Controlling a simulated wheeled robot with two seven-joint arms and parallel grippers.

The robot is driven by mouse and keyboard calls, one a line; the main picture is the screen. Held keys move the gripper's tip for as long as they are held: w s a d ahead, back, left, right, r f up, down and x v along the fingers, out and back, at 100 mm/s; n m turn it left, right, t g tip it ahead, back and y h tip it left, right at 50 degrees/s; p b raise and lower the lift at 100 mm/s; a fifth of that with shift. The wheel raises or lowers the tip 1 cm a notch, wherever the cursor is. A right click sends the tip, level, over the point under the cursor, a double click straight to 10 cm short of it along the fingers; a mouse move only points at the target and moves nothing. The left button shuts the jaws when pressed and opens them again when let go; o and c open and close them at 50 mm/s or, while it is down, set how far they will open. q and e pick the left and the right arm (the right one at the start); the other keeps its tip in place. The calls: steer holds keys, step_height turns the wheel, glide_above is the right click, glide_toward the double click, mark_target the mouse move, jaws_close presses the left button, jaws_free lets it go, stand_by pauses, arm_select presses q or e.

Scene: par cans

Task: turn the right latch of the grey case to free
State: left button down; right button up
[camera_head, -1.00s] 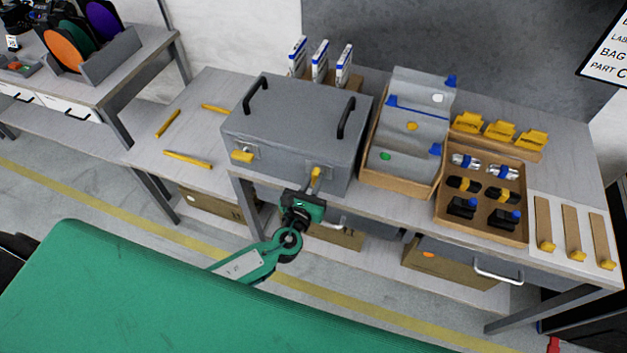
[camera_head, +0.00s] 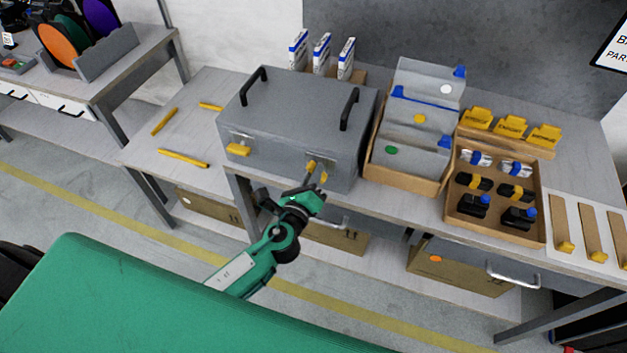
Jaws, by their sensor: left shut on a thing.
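The grey case (camera_head: 285,110) stands closed on the bench, with two black handles on its lid. Its right latch (camera_head: 311,166) is a small yellow tab on the front face, tilted and partly hidden by my gripper. Its left latch (camera_head: 238,150) is a yellow tab lying roughly level. My left gripper (camera_head: 317,183) reaches up from below to the front face and is shut on the right latch. My right gripper is out of view.
A box of grey dividers (camera_head: 408,180) stands close to the case's right, with a tray of small parts (camera_head: 500,233) beyond it. Yellow sticks (camera_head: 183,158) lie on the clear bench to the left. White-blue boxes (camera_head: 322,52) stand behind.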

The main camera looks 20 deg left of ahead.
arm_select(q)
steer(key=n+b, duration=0.1)
steer(key=n, duration=0.2)
steer(key=n+b, duration=0.1)
steer(key=n, duration=0.2)
steer(key=n+b, duration=0.2)
steer(key=n, duration=0.1)
steer(key=shift+a+f, duration=0.1)
steer(key=shift+f, duration=0.2)
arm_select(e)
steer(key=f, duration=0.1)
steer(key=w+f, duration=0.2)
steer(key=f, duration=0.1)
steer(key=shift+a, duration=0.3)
arm_select(q)
steer(key=shift+n, duration=0.4)
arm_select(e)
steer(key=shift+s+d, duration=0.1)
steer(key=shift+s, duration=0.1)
arm_select(q)
steer(key=c, duration=1.4)
jaws_free()
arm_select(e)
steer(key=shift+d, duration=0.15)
